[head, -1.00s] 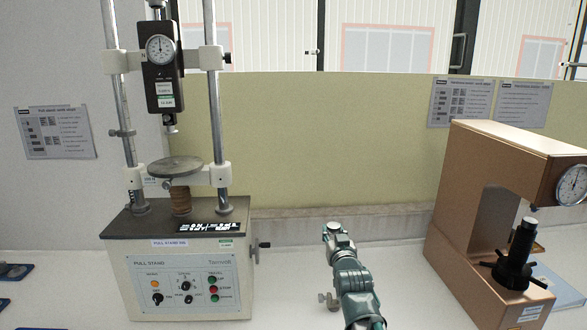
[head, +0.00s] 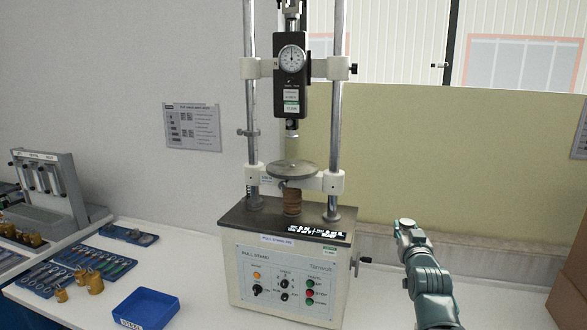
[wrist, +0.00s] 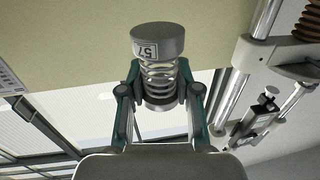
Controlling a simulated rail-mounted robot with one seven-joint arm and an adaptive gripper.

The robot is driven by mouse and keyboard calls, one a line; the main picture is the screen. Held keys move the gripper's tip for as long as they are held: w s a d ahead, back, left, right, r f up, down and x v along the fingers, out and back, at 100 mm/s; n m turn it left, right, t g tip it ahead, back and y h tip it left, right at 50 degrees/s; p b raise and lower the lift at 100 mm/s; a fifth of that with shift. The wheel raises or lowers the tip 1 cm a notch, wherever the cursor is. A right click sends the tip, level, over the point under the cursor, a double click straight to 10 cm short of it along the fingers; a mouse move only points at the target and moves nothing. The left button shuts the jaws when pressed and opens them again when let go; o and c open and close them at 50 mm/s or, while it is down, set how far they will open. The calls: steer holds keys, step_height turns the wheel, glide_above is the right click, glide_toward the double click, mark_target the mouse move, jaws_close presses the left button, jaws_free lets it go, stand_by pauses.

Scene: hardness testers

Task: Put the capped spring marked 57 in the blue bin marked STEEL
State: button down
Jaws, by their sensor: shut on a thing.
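The capped spring marked 57 (wrist: 157,50) is in my gripper (wrist: 160,84) in the wrist view. It has a grey round cap with a white label reading 57, open coils below it and a grey lower end. The two teal fingers are shut on it from either side, and it is clear of any surface there. A blue bin (head: 148,308) stands on the bench at the lower left of the head view. Its front label, cut by the picture's bottom edge, appears to read STEEL. The spring cannot be made out in the head view.
A pull stand (head: 290,262) with a dial gauge stands between the bin and my arm. Blue trays of small tools (head: 75,268), brass weights (head: 95,284) and a grey rack (head: 50,190) are at the left. White bench surface is bare around the bin.

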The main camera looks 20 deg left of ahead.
steer(key=s+a+r+n+g+y, duration=0.1)
steer(key=a+r+y, duration=0.1)
steer(key=a+r, duration=0.3)
steer(key=s+a+r+n+g+y, duration=0.1)
steer(key=a+r, duration=0.4)
steer(key=a, duration=0.7)
steer(key=s+a+r+n+g+y, duration=0.1)
steer(key=s+a+r+n+y, duration=0.1)
steer(key=a+r, duration=0.4)
steer(key=a+y, duration=0.1)
steer(key=a, duration=0.2)
steer(key=shift+n+y, duration=0.4)
steer(key=shift+s, duration=0.1)
steer(key=p+x, duration=0.4)
steer(key=x, duration=0.9)
steer(key=shift+p, duration=0.3)
steer(key=shift+f+p+x, duration=0.2)
steer(key=shift+p+x, duration=0.4)
steer(key=shift+x, duration=0.65)
steer(key=shift+f+p+x, duration=0.2)
steer(key=shift+p+x, duration=0.35)
steer(key=shift+x, duration=0.75)
steer(key=shift+d+f, duration=0.1)
steer(key=shift+f, duration=0.2)
